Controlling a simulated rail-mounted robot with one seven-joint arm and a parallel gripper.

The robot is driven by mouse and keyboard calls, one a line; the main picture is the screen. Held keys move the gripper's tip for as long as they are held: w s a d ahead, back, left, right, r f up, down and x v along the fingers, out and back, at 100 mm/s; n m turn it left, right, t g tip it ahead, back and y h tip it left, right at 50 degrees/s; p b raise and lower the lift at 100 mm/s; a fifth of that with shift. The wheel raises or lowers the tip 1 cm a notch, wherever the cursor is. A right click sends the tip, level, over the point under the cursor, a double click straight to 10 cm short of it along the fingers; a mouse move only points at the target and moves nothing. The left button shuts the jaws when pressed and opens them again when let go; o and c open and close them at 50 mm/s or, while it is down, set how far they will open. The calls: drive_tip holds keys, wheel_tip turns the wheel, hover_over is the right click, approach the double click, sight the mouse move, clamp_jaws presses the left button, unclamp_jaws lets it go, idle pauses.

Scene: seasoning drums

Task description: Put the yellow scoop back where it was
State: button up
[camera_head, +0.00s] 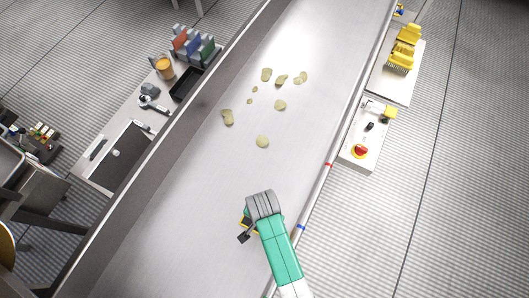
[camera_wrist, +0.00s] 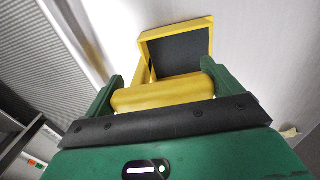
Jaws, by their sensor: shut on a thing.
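The yellow scoop (camera_wrist: 163,96) is between the two green fingers of my gripper (camera_wrist: 163,82) in the wrist view. My gripper is shut on its thick yellow handle. The scoop's square yellow-rimmed head, dark inside, points away from the gripper (camera_wrist: 182,50). In the head view my gripper (camera_head: 246,229) is over the near part of the conveyor belt, close to its right rail. Only a little yellow of the scoop (camera_head: 243,221) shows there, and my wrist hides the rest. I cannot tell how far the scoop is above the belt.
Several chips (camera_head: 263,141) lie on the belt (camera_head: 190,190). To the right stand a white panel (camera_head: 390,82) with yellow brush-like items (camera_head: 402,55) and a control box with a red button (camera_head: 361,151).

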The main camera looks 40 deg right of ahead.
drive_tip(key=o, duration=0.7)
drive_tip(key=shift+f, duration=0.15)
wheel_tip(320, 180, up, 12)
drive_tip(key=shift+w+r+p, duration=0.15)
drive_tip(key=shift+p, duration=0.2)
